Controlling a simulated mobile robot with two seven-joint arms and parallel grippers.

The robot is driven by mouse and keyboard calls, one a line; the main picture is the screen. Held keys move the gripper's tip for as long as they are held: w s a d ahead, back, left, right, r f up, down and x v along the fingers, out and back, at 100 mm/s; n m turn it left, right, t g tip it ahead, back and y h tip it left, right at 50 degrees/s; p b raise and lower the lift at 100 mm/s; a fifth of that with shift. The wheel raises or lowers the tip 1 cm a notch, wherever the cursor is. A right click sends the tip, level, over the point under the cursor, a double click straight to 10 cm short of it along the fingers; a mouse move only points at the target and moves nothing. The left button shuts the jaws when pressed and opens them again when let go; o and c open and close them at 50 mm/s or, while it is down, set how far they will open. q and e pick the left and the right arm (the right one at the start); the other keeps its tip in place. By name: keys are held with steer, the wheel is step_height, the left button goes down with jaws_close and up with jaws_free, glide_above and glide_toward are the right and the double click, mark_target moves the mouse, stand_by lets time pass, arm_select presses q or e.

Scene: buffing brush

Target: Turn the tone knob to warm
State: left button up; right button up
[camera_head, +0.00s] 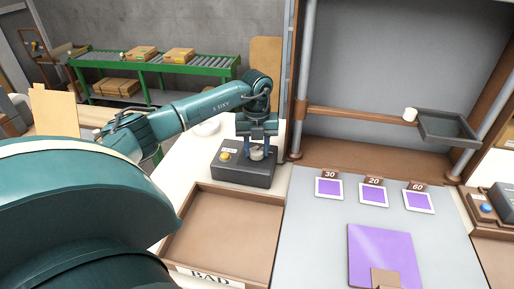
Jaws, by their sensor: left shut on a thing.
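The tone knob (257,155) is a small light-coloured knob on top of a dark control box (242,176). The box also has a yellow button (224,155) and a small white label. My left gripper (257,147) points straight down over the box. It is shut on the knob, and its fingers partly hide the knob. The knob's marks and the way it points are too small to tell. My right gripper is not in view.
An open tray labelled BAD (270,225) lies just in front of the box. Purple cards marked 30, 20 and 60 and a larger purple sheet (384,250) lie on the grey surface to the right. A frame post (300,90) stands close to the right of my left gripper.

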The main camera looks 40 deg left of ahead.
mark_target(256, 151)
arm_select(q)
steer(key=m, duration=0.5)
steer(key=shift+m, duration=0.3)
stand_by(0.4)
steer(key=o, duration=1)
step_height(256, 151, up, 13)
steer(key=b, duration=0.1)
steer(key=shift+b, duration=0.3)
steer(key=shift+s, duration=0.1)
